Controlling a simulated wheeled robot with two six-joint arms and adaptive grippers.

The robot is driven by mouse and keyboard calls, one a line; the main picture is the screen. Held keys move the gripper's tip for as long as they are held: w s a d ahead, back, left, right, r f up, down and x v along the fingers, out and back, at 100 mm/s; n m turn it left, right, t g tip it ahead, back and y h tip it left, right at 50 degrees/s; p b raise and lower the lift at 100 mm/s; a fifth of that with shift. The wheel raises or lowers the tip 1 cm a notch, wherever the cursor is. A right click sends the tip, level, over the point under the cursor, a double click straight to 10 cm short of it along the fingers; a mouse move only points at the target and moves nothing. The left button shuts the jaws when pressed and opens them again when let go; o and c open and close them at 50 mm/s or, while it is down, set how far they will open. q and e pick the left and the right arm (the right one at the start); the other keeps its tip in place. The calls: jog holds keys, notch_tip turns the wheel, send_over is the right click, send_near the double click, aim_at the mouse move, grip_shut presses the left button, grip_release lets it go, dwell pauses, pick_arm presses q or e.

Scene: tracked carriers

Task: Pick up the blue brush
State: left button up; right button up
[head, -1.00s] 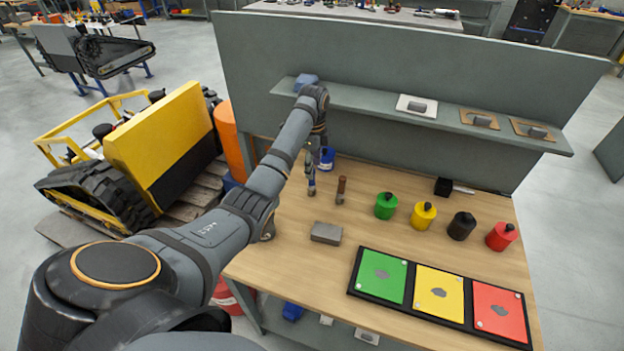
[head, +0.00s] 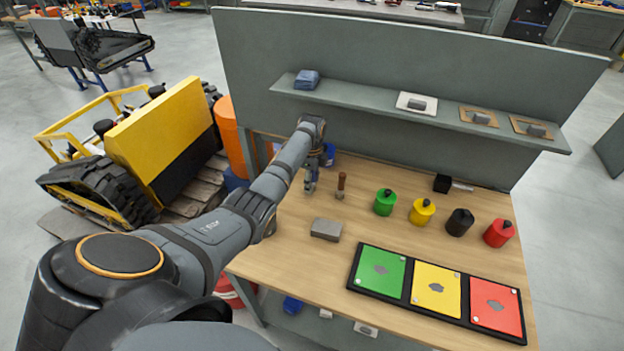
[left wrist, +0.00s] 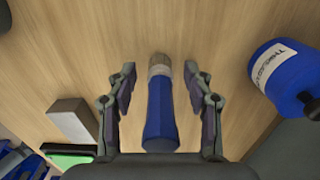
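The blue brush (left wrist: 160,115) shows in the left wrist view, its blue handle towards the camera and its pale bristle end farther off. My left gripper (left wrist: 160,76) is open, with one finger on each side of the brush and a visible gap on both sides. In the head view my left gripper (head: 312,183) is low over the back left of the wooden bench, and it mostly hides the brush. My right gripper is not in view.
A blue canister (left wrist: 278,72) stands close by on the right in the wrist view. A brown-handled brush (head: 341,184) stands right of the gripper in the head view. A grey block (head: 326,230) lies nearer. The shelf (head: 360,98) overhangs the bench's back.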

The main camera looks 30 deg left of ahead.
pick_arm(q)
grip_shut()
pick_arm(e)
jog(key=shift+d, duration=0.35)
pick_arm(q)
jog(key=shift+r, duration=0.1)
jog(key=shift+r, duration=0.2)
notch_tip(320, 180, up, 2)
jog(key=shift+w+r+b, duration=0.1)
jog(key=shift+r+b, duration=0.15)
jog(key=shift+b, duration=0.3)
jog(key=s+d+r+p, duration=0.4)
jog(key=s+r+p, duration=0.4)
jog(key=s, duration=0.5)
notch_tip(320, 180, up, 2)
jog(key=shift+s+d, duration=0.15)
jog(key=shift+s, duration=0.15)
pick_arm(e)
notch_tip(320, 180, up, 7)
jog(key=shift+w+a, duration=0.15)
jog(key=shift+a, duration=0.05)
